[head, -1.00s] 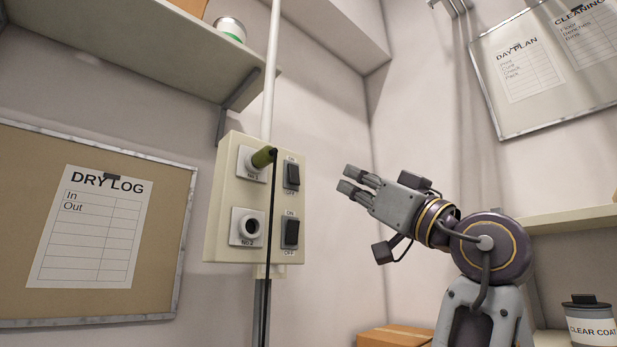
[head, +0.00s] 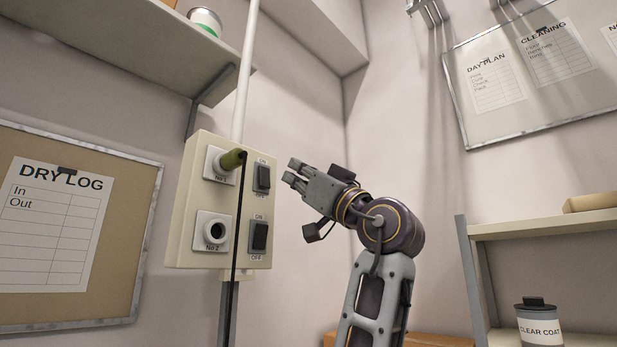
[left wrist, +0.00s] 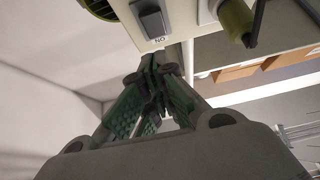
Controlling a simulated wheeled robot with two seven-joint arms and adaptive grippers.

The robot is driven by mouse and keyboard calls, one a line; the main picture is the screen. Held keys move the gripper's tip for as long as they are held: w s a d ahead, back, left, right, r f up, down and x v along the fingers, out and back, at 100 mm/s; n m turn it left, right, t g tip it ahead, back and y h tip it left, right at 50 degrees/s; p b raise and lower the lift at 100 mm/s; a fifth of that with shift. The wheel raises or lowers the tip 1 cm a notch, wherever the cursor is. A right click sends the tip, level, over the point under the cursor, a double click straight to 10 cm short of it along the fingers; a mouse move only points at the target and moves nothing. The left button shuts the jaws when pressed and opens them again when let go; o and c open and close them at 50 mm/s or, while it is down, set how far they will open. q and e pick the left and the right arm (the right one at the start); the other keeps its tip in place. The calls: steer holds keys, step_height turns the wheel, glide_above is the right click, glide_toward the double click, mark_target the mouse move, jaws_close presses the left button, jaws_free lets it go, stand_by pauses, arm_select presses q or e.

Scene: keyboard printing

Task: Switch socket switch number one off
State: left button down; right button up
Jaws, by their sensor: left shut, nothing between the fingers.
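The cream socket box (head: 187,235) is on the wall in the head view. Its upper socket, No.1, holds a green plug (head: 233,159). Beside it is the dark rocker switch number one (head: 262,178), with ON above and OFF below; its setting is hard to tell. My left gripper (head: 291,174) is shut and empty, just right of the box at about that switch's height, apparently apart from it. In the left wrist view the closed fingertips (left wrist: 150,84) point towards the switch (left wrist: 150,20), near its upside-down ON label. My right gripper is not in view.
The lower socket No.2 (head: 213,232) is empty, with its own switch (head: 259,237) beside it. A black cable (head: 236,235) hangs from the plug across the box front. A shelf (head: 130,50) juts out above left.

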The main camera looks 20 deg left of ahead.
mark_target(267, 170)
arm_select(q)
steer(key=a, duration=0.1)
steer(key=w+a, duration=0.1)
steer(key=a, duration=0.1)
steer(key=w+a, duration=0.1)
steer(key=a, duration=0.1)
steer(key=shift+r+p, duration=0.2)
steer(key=shift+p, duration=0.2)
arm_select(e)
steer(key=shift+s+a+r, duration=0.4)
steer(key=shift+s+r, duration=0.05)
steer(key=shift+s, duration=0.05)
arm_select(q)
steer(key=shift+f, duration=0.1)
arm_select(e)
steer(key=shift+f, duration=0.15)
